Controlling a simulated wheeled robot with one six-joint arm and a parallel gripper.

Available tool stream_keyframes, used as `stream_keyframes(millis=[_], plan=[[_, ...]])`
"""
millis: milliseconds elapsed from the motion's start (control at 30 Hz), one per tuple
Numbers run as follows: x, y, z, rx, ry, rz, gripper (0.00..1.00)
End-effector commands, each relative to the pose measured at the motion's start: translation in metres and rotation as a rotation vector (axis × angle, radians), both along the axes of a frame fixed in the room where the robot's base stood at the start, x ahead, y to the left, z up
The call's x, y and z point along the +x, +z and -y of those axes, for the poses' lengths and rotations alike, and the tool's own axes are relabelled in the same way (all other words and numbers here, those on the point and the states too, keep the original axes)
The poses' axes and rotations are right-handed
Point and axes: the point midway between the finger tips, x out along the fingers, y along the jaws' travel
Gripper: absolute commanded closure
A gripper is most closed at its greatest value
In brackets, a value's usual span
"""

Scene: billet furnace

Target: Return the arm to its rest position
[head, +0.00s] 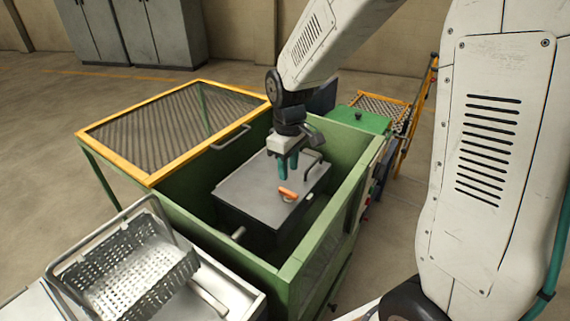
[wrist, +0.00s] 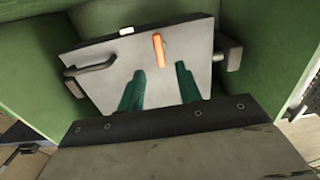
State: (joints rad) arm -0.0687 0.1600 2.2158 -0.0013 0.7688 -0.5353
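My gripper (head: 288,166) hangs from my arm over the grey furnace lid or box top (head: 245,187) inside the green enclosure. Its two green fingers point down at the grey surface. In the wrist view the fingers (wrist: 160,85) stand apart, with nothing between them. An orange handle-like piece (head: 288,194) lies on the grey top just beyond the fingertips; it also shows in the wrist view (wrist: 160,50). The fingers look apart from it. Whether the fingertips touch the grey surface cannot be told.
Green enclosure walls (head: 318,222) surround my gripper. A yellow-framed mesh cover (head: 150,178) stands open at the left. A perforated metal basket (head: 130,278) sits at the front left. A dark bar handle (head: 313,165) rises from the grey top. Open floor lies at the far left.

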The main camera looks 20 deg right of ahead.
Motion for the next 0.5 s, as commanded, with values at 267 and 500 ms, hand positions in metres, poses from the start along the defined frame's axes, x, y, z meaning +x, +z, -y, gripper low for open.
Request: stream_keyframes(millis=[267,500], plan=[[-0.003,0.000,0.000,-0.001,-0.034,-0.014,0.65],[-0.067,0.022,0.008,-0.027,-0.241,-0.135,0.65]])
